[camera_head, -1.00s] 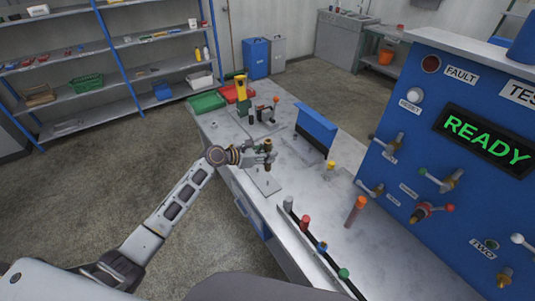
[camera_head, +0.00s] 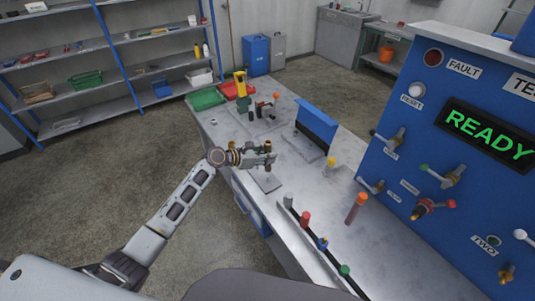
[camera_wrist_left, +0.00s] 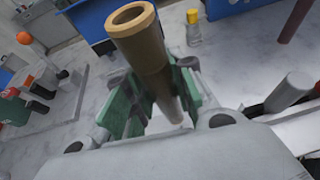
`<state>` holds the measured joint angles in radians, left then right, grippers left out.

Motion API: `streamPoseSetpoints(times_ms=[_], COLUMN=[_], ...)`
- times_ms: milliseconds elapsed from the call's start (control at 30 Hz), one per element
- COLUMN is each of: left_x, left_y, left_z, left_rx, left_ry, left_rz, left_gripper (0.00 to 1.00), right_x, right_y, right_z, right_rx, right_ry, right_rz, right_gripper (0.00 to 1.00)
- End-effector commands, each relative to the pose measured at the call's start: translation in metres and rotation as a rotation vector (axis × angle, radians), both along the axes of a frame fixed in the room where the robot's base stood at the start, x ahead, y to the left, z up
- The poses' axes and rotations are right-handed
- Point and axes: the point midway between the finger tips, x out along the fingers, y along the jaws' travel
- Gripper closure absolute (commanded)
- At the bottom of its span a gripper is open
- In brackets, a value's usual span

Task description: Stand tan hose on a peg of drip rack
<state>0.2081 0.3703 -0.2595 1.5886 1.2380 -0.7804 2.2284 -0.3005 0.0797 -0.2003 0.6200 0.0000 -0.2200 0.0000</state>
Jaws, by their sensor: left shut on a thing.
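The tan hose (camera_wrist_left: 140,40) is a brown-tan tube with a wider collar, its open end toward the wrist camera. My left gripper (camera_wrist_left: 150,108) is shut on it, with green finger pads on both sides. In the head view the left gripper (camera_head: 268,158) holds the hose (camera_head: 268,146) upright above a small grey plate (camera_head: 266,184). The hose's lower end is hard to make out, so I cannot tell whether it touches the plate. A low strip (camera_head: 316,247) with several colour-topped posts stands nearer; I cannot tell which is the drip rack. My right gripper is not in view.
An orange-red cylinder (camera_head: 355,208) and a yellow-topped bottle (camera_head: 331,166) stand to the right on the bench. A blue-topped black stand (camera_head: 317,125) is behind. The blue test panel (camera_head: 450,150) borders the bench on the right.

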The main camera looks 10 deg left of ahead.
Motion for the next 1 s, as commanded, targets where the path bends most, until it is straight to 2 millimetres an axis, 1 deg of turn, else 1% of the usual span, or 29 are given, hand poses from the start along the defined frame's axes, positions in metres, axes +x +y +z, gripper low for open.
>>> streamPoseSetpoints(times_ms=[33, 200, 500, 1000], left_x=[0.0, 0.0, 0.0, 0.0], left_y=[0.0, 0.0, 0.0, 0.0], left_z=[-0.005, -0.015, -0.028, -0.031], left_rx=[-0.001, -0.002, 0.0, 0.0], left_ry=[0.001, 0.001, 0.0, 0.0], left_rz=[0.0, 0.001, 0.001, 0.0], left_gripper=[0.99, 0.99, 0.99, 0.99], right_x=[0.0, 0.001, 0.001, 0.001], right_y=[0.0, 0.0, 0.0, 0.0], right_z=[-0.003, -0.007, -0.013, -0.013], right_rx=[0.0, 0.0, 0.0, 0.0], right_ry=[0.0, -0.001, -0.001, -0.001], right_rz=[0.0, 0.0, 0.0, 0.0], right_gripper=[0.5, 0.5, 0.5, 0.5])
